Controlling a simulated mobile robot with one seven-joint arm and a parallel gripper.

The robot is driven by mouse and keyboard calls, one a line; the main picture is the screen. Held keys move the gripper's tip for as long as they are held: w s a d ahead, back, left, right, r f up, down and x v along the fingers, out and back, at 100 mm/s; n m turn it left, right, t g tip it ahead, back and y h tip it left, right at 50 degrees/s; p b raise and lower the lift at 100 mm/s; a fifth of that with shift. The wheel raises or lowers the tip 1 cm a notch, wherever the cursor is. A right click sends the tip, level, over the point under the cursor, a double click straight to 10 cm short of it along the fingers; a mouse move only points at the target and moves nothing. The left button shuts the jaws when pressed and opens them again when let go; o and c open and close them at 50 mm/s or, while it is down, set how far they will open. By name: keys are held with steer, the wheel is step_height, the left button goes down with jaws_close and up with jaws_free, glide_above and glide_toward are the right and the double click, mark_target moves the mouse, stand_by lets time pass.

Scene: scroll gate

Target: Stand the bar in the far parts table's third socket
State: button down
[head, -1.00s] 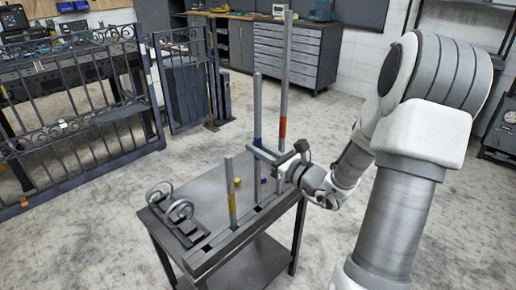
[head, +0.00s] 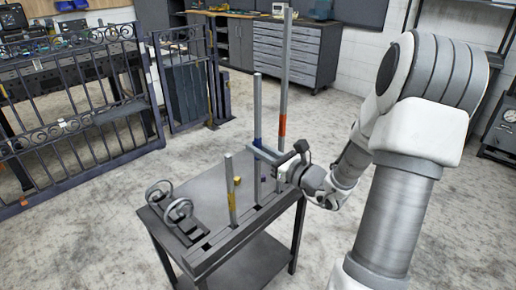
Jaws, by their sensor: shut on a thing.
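My gripper (head: 262,151) is shut on the grey bar with a blue band (head: 257,108), which stands upright above the parts table (head: 205,190). The bar's lower end comes down at the slotted rail (head: 222,245) along the table's front edge. I cannot tell whether it is inside a socket. A shorter bar with a yellow band (head: 231,190) stands upright in the rail to the left. A taller bar with an orange-red band (head: 284,80) stands upright to the right, its lower part hidden behind my gripper.
Two scroll rings (head: 178,212) stand on a holder at the table's left end. A small yellow piece (head: 237,181) lies on the tabletop. A dark iron gate (head: 75,120) stands at the left. A grey drawer cabinet (head: 295,55) is at the back. Open floor lies between.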

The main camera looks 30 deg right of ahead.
mark_target(260, 171)
steer(key=shift+f+b, duration=2.55)
steer(key=shift+f, duration=0.85)
stand_by(1.5)
steer(key=c, duration=0.8)
jaws_free()
steer(key=shift+o, duration=0.2)
steer(key=shift+f, duration=0.15)
steer(key=shift+s, duration=0.1)
steer(key=p+v, duration=0.3)
steer(key=v, duration=1.4)
steer(key=shift+s, duration=0.1)
